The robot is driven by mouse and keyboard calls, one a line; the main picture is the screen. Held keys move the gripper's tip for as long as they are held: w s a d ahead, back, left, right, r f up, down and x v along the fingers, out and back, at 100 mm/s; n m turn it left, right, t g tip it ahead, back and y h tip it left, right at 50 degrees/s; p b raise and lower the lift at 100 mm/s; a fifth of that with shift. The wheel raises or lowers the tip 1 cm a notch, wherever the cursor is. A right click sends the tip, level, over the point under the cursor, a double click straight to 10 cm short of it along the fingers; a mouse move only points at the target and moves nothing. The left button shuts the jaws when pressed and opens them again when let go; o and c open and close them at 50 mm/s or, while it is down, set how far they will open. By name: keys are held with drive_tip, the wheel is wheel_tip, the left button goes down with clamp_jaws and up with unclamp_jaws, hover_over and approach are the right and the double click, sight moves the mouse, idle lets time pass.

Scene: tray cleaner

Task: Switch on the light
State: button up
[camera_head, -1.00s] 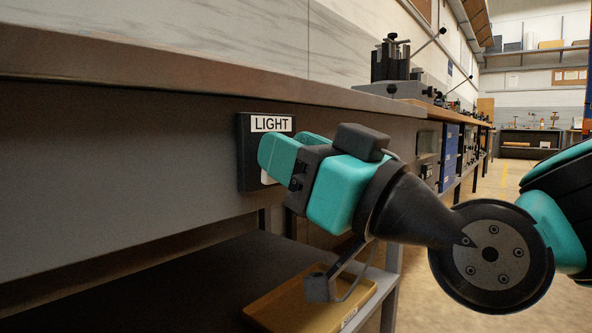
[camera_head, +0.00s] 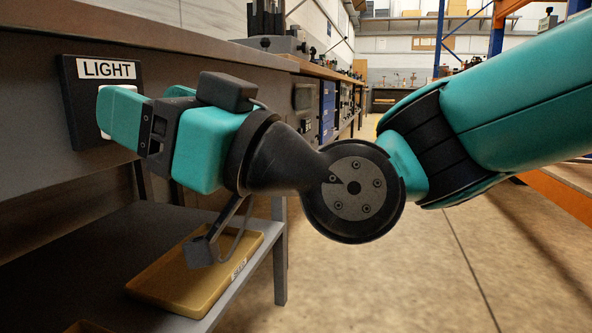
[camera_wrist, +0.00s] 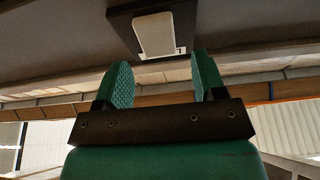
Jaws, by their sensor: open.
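The light switch is a dark plate (camera_head: 70,92) with a white label reading LIGHT, fixed to the grey front panel of the bench. Its white rocker (camera_head: 103,97) is partly hidden by my gripper in the head view. In the wrist view the white rocker (camera_wrist: 155,35) shows whole on its dark plate (camera_wrist: 122,28), beyond the fingertips and roughly between them. My gripper (camera_wrist: 160,72) is open and empty, with its two teal fingers apart and pointing at the switch. In the head view my gripper (camera_head: 135,105) covers part of the plate; I cannot tell whether it touches.
A bench top (camera_head: 150,40) overhangs the switch panel. Below is a shelf with a yellow tray (camera_head: 185,285). More benches and equipment (camera_head: 275,43) run away behind. Open floor (camera_head: 450,270) lies to the right, beside orange and blue racking (camera_head: 495,35).

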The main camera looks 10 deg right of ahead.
drive_tip(key=b+v, duration=0.6)
drive_tip(key=v, duration=0.9)
drive_tip(key=shift+s, duration=0.15)
drive_tip(key=s+d+r+m+g+h+p, duration=0.3)
drive_tip(key=d+m+g+h+p, duration=0.75)
drive_tip(key=p, duration=1.75)
wheel_tip(320, 180, up, 35)
drive_tip(key=n+t+h+p, duration=0.2)
drive_tip(key=n+h+p, duration=0.2)
drive_tip(key=p, duration=3.1)
drive_tip(key=shift+h, duration=0.75)
